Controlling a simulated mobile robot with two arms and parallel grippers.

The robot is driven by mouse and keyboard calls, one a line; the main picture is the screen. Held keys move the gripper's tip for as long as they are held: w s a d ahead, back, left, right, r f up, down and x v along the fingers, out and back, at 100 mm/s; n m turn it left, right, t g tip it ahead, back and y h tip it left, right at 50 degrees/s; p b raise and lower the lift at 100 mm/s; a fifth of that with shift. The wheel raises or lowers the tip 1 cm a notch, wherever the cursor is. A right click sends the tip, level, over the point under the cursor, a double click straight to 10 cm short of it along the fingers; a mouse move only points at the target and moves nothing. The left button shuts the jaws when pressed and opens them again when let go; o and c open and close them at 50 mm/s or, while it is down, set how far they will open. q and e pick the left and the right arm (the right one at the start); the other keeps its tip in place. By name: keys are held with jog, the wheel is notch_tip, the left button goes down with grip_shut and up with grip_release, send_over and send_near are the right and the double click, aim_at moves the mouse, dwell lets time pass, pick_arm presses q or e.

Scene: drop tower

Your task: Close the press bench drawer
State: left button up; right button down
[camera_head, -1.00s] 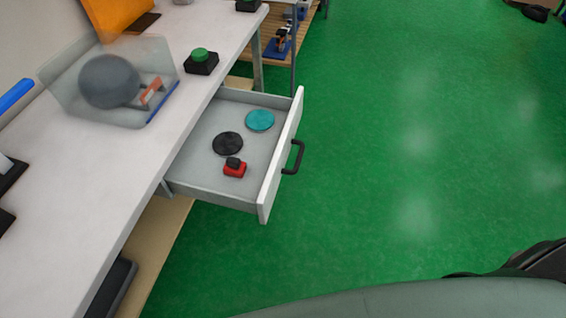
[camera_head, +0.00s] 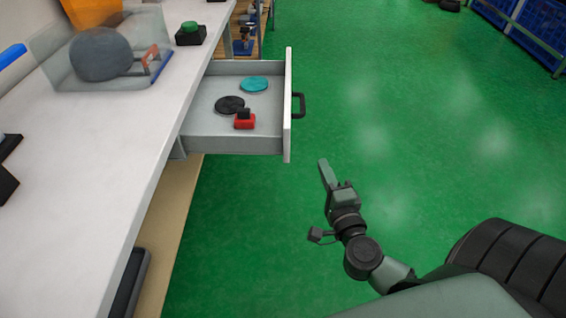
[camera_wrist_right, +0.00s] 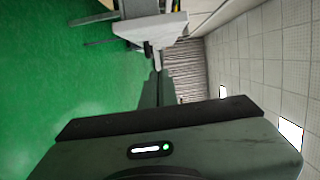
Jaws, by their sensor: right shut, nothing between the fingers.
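The press bench drawer (camera_head: 288,130) is pulled out from the right side of the white bench (camera_head: 110,150). Its front panel carries a dark handle (camera_head: 299,105). Inside lie a teal disc (camera_head: 255,84), a black disc (camera_head: 230,105) and a red and black item (camera_head: 245,121). My right gripper (camera_head: 325,172) is shut and empty, in front of and to the right of the drawer front's near end, apart from it. In the right wrist view the gripper points towards a white bench-like surface (camera_wrist_right: 150,28). My left gripper is not in view.
A clear guard with a grey round object (camera_head: 102,55) and a green button box (camera_head: 190,33) stand on the bench. A wooden shelf lies under it. Blue crates (camera_head: 540,30) stand at the far right. Green floor (camera_head: 400,110) is free right of the drawer.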

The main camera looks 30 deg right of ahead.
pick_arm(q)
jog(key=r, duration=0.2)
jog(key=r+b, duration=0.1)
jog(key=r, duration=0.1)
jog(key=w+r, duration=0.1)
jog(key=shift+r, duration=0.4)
pick_arm(e)
jog(key=w, duration=1.1)
jog(key=shift+w, duration=0.35)
jog(key=shift+w+a, duration=0.1)
jog(key=shift+a, duration=0.05)
